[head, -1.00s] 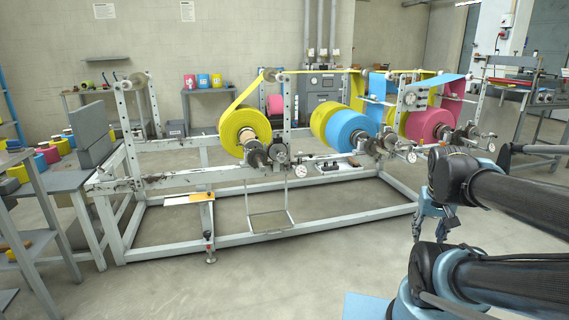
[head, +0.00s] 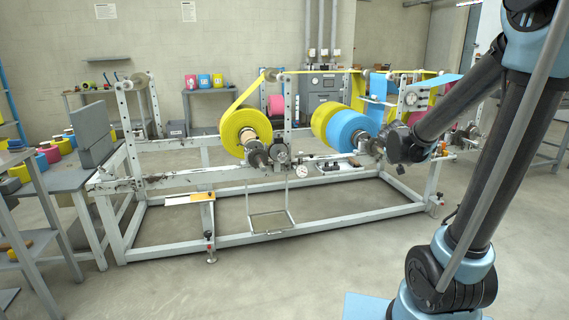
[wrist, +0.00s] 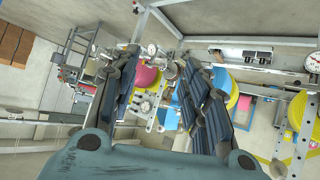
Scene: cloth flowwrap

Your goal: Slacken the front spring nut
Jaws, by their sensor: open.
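The yellow roll (head: 245,131) sits on a shaft at the front of the white frame. A dark hub (head: 257,158) and a round metal disc (head: 279,150) stand at that shaft's near end. The spring nut is too small to make out in either view. Beyond the fingers are a pink roll (wrist: 145,77), shaft ends and a dial gauge (wrist: 145,107).
A grey table (head: 65,181) stands at the left. The floor in front of the frame is clear.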

